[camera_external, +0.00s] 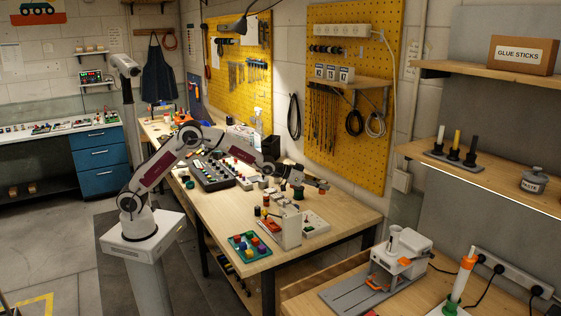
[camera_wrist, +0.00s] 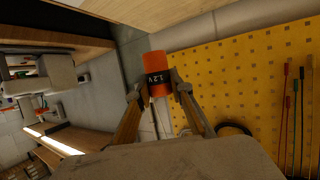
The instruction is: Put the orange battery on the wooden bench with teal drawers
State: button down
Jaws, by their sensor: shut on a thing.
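My gripper (camera_wrist: 159,88) is shut on the orange battery (camera_wrist: 156,62), whose dark band reads 1.2V. The battery sticks out beyond the fingertips in the wrist view. In the camera_external view my gripper (camera_external: 317,184) is held above the right part of the middle wooden bench, and the battery is a small orange spot at its tip. A bench with teal-blue drawers (camera_external: 98,158) stands at the far left against the back wall. Its pale top (camera_external: 60,129) carries several small items. My gripper is far from it.
A yellow pegboard (camera_external: 350,95) stands behind. Shelves (camera_external: 500,190) are at right. Open floor (camera_external: 60,235) lies at left.

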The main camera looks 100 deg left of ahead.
jog(key=w+d+r+m+h, duration=0.2)
jog(key=d+r+m+h, duration=0.15)
jog(key=d, duration=0.65)
jog(key=w+d+r+m+h, duration=0.2)
jog(key=d+r+h, duration=0.15)
jog(key=d, duration=0.65)
jog(key=d+f, duration=0.3)
jog(key=d, duration=0.8)
jog(key=s+d+f, duration=0.1)
jog(key=d+f, duration=0.2)
jog(key=d, duration=0.8)
jog(key=d+f, duration=0.3)
jog(key=d, duration=0.9)
jog(key=shift+s+f+t, duration=0.2)
jog(key=shift+s+t, duration=0.1)
jog(key=shift+s, duration=0.1)
jog(key=shift+f, duration=3.15)
jog(key=shift+f, duration=1.85)
